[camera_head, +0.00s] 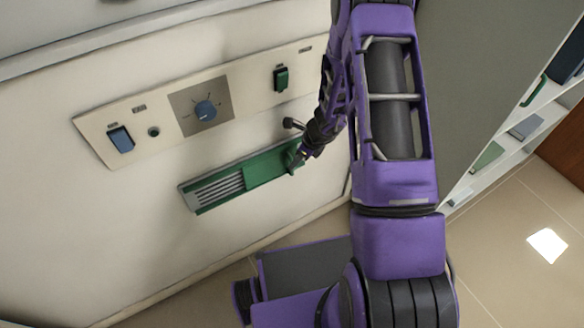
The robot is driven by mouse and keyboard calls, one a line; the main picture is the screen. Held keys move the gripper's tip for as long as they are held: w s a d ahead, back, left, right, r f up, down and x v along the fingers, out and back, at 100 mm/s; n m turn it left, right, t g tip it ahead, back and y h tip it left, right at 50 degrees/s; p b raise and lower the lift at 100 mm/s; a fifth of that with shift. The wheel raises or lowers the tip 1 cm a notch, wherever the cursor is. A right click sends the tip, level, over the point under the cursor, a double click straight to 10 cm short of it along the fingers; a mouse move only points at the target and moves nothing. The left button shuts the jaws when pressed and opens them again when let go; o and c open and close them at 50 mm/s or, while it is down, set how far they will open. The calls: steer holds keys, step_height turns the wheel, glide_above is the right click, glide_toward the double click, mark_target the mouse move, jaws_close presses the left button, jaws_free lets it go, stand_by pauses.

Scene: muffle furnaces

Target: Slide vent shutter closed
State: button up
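The vent (217,190) is a long, slanted strip low on the pale furnace front. Its grey slats show at the left end. The green vent shutter (262,169) covers the right part of the strip. My gripper (296,161) is at the right end of the shutter, at or very near its edge. The fingers are small and dark here, and they hide that end. I cannot tell whether they touch or hold the shutter, or whether they are open.
Above the vent is a control panel (157,128) with a blue dial (205,110), a blue switch (121,139) and a green switch (281,78). A dark knob (292,124) sticks out near my wrist. A shelf unit (515,125) stands at right. Tiled floor (505,270) is clear there.

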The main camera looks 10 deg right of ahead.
mark_target(292, 177)
steer(key=shift+x, duration=1.85)
jaws_close()
